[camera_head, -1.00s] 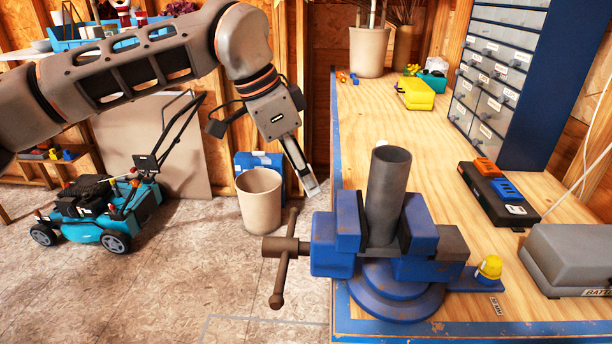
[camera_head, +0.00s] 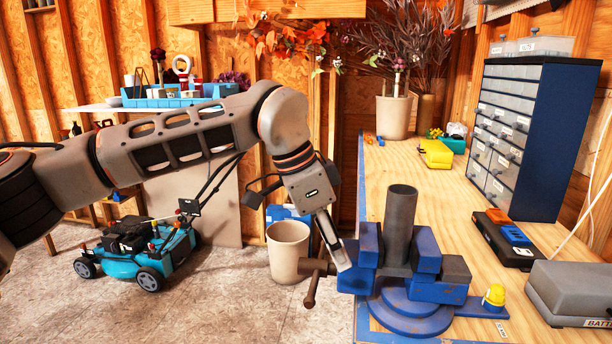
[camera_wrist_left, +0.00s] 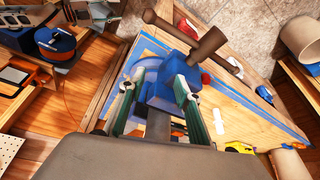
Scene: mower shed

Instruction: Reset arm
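My left arm comes in from the left, and its gripper (camera_head: 340,258) points down beside the left side of the blue bench vise (camera_head: 395,300). In the left wrist view the gripper (camera_wrist_left: 157,88) has its two fingers apart, with the blue vise body (camera_wrist_left: 160,90) showing beyond and between them. I cannot tell whether the fingers touch the vise. A dark grey pipe (camera_head: 400,222) stands upright in the vise jaws. The vise handle (camera_head: 311,285) is just left of the gripper. My right gripper is not in view.
A wooden workbench (camera_head: 430,200) carries a drawer cabinet (camera_head: 540,130), a grey battery box (camera_head: 570,292) and a yellow case (camera_head: 435,153). A beige bin (camera_head: 288,250) and a teal mower (camera_head: 140,252) stand on the floor at the left, with open floor in front.

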